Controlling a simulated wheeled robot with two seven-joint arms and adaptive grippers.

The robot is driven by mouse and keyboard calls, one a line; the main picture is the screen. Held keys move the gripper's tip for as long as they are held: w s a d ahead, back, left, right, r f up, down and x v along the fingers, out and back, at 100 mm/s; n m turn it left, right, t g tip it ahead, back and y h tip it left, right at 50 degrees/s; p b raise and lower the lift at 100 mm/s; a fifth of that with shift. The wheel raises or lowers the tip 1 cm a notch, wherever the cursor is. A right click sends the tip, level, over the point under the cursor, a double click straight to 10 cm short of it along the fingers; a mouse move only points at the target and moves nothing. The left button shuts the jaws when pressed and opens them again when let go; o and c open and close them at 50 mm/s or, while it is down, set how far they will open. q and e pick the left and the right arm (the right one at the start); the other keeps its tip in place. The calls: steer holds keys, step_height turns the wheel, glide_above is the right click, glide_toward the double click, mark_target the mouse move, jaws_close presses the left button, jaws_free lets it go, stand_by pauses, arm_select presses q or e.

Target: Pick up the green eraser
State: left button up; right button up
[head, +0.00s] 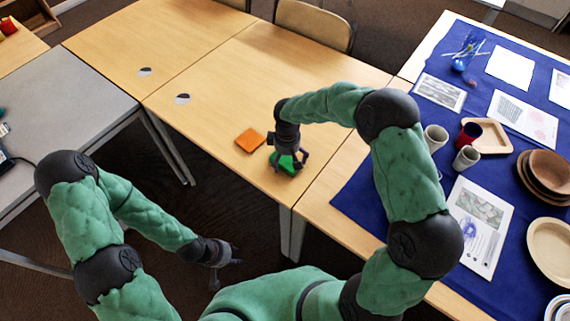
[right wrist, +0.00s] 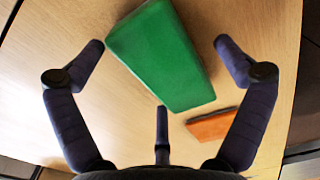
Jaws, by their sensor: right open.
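The green eraser (head: 286,165) lies on the light wooden table (head: 225,65), close to its front edge. My right gripper (head: 288,158) is above it and hides part of it. In the right wrist view the green eraser (right wrist: 160,55) is a tapered block lying between the spread fingers, which stand apart from its sides. The right gripper is open and empty. My left gripper (head: 224,268) hangs low at the front, off the table, with its fingers apart and nothing visible in them.
An orange block (head: 249,140) lies just left of the green eraser; it also shows in the right wrist view (right wrist: 210,124). To the right, a blue cloth (head: 362,195) carries cups, plates and papers. Chairs stand behind. The wooden table is otherwise mostly clear.

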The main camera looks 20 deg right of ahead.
mark_target(288, 159)
steer(key=shift+r, duration=0.1)
steer(key=shift+c, duration=0.3)
steer(key=c, duration=1.2)
steer(key=shift+r, duration=0.45)
steer(key=r, duration=0.1)
steer(key=r+p, duration=0.1)
steer(key=r, duration=0.1)
steer(key=shift+s+r+p, duration=0.15)
steer(key=shift+s+p, duration=0.15)
steer(key=shift+p, duration=0.1)
steer(key=s+r, duration=0.1)
steer(key=s+r+p, duration=0.1)
steer(key=r, duration=0.1)
steer(key=s+r+p, duration=0.1)
steer(key=s+r, duration=0.1)
steer(key=shift+d, duration=0.35)
steer(key=s+d+r+p, duration=0.1)
steer(key=s+r+p, duration=0.1)
steer(key=s, duration=0.7)
steer(key=shift+s+r+p, duration=0.15)
steer(key=shift+r+p, duration=0.15)
steer(key=shift+r, duration=0.6)
steer(key=shift+d, duration=0.1)
